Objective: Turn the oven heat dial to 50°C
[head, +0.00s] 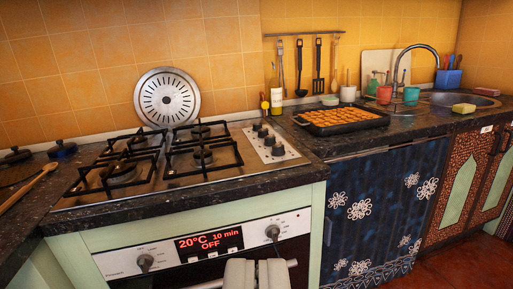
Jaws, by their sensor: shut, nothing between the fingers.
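The oven's front panel (105,260) is at the lower middle, below the hob. It has a dark left dial (146,262) and a dark right dial (272,232). The printing around the dials is too small to read, so I cannot tell which is the heat dial. The red display (208,242) between them reads 20°C, 10 min, OFF. My gripper (257,268) is at the bottom middle, shut and empty. In the picture it is just below the right dial, apart from it, and covers part of the oven handle (292,263).
The gas hob (145,185) with black grates sits above the panel, with knobs (270,141) at its right. A black tray (340,126) of food stands on the counter to the right. A wooden spoon (28,188) lies at left. Red floor (465,265) shows at lower right.

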